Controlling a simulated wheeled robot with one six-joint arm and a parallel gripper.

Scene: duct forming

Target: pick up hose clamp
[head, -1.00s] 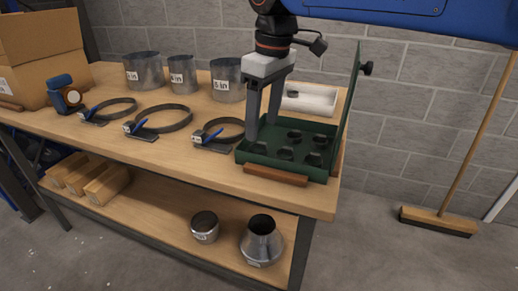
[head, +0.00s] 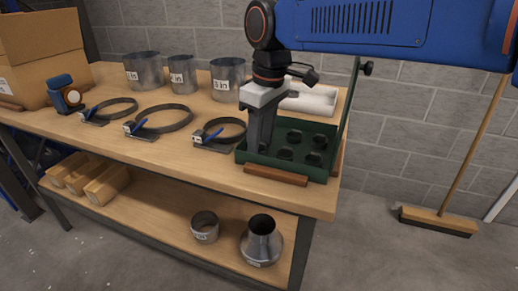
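Three dark ring clamps with blue levers lie in a row on the workbench: a left one (head: 108,110), a middle one (head: 160,119) and a right one (head: 220,133). A green tray (head: 287,173) to their right holds several small dark pieces (head: 294,136), too small to identify for certain. My gripper (head: 259,150) points down over the tray's left part, right of the right ring clamp. Its fingers overlap in this view, so their gap is hidden. Whether the tips touch anything in the tray cannot be told.
Three labelled metal cylinders (head: 228,82) stand at the back of the workbench (head: 190,160). A white roll-like object (head: 310,100) lies behind the tray. A tape-measure-like tool (head: 68,96) and cardboard boxes (head: 45,55) are at left. A broom (head: 438,221) leans right.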

